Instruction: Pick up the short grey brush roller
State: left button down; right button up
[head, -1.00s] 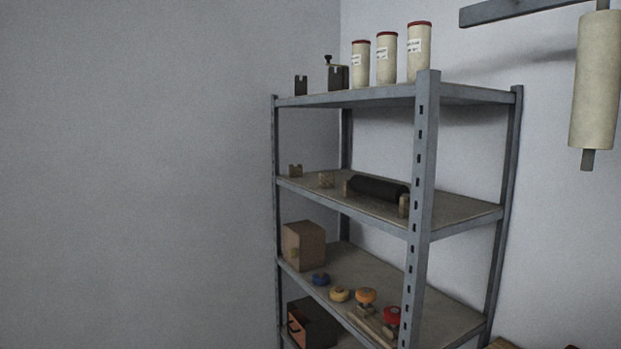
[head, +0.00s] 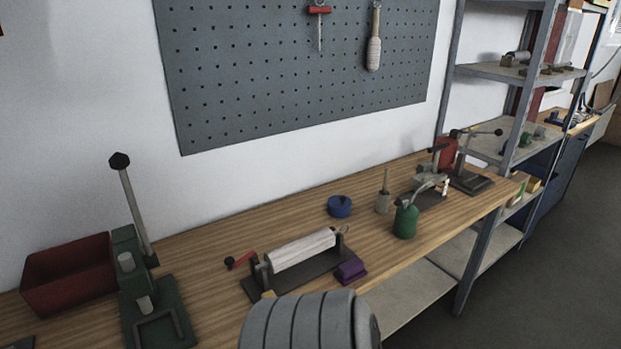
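I cannot clearly make out a short grey brush roller. A pale roller (head: 303,248) lies in a dark stand (head: 318,268) on the wooden bench; I cannot tell whether it has bristles. A small grey cylinder (head: 517,57) lies on the upper shelf at the right, too small to identify. A large grey ribbed rounded form (head: 300,324) fills the bottom middle, close to the camera and cut off by the frame edge; I cannot tell what it is. Neither of my grippers shows.
The wooden bench (head: 210,262) carries a red bin (head: 68,274), a green lever press (head: 150,298), a blue round item (head: 340,206), a green can (head: 406,221) and a purple block (head: 350,271). A pegboard (head: 270,85) hangs behind. Open floor (head: 560,270) lies at the right.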

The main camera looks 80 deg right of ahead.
aim_at(278, 259)
jog(key=z, duration=2.6)
